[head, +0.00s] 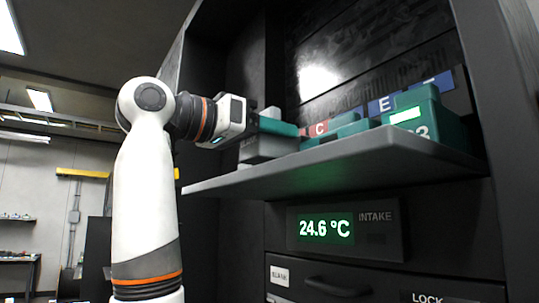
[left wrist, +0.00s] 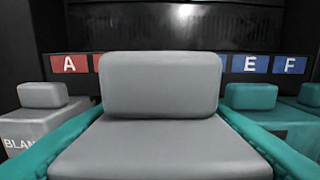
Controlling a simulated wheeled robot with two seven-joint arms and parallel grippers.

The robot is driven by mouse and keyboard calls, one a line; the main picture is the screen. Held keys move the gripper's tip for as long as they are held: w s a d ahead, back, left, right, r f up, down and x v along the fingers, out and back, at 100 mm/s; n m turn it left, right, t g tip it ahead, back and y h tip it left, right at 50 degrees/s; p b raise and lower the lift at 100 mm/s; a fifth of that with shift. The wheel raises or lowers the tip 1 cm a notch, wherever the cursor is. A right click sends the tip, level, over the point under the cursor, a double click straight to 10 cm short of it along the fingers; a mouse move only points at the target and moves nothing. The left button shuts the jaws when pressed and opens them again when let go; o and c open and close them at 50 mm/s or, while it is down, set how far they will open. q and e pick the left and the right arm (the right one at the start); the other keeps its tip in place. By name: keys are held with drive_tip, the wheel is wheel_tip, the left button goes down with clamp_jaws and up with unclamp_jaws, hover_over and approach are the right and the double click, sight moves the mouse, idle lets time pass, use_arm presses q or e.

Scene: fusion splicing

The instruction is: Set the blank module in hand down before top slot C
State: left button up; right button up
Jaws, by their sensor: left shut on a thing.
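My left gripper (head: 282,128) reaches in from the left above the shelf, its teal fingers shut on a grey blank module (head: 266,148). In the left wrist view the module (left wrist: 160,145) is level between the fingers, and its raised block (left wrist: 160,85) hides the middle of the label row. The red C label (head: 319,129) shows just right of the gripper in the head view. The shelf's front edge (head: 300,169) hides the module's underside, so I cannot tell whether it touches the shelf. My right gripper is not in view.
Another grey blank module (left wrist: 42,122) stands at the left near label A (left wrist: 70,64). Teal modules (left wrist: 252,97) stand at the right below labels E (left wrist: 250,64) and F (left wrist: 290,64). A temperature panel (head: 347,230) and drawers (head: 338,287) are below the shelf.

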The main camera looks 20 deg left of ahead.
use_arm(q)
drive_tip(key=shift+a+f, duration=0.15)
drive_tip(key=shift+f, duration=1.15)
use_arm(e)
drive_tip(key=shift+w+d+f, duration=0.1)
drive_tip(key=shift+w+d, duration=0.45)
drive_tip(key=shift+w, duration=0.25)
use_arm(q)
drive_tip(key=shift+s, duration=0.1)
drive_tip(key=o, duration=1.1)
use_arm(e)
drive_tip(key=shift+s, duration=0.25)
